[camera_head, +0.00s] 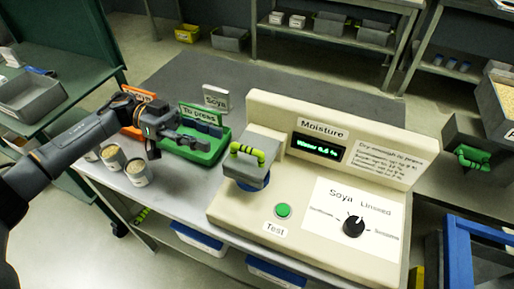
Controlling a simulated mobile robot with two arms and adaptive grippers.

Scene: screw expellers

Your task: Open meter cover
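The moisture meter (324,133) is a cream box on the bench with a small green-lit display. The cover looks down over a dark blue-grey round part (253,183). My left gripper (172,147) is left of the cover, above the bench near the green tray, apart from the handle. Its fingers look spread and nothing shows between them. My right gripper is not in view.
A green "To press" tray (205,150) and several sample cups (138,171) stand beside my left gripper. An orange tray (132,130) is partly behind my arm. The meter has a green Test button (283,211) and a black dial (353,227).

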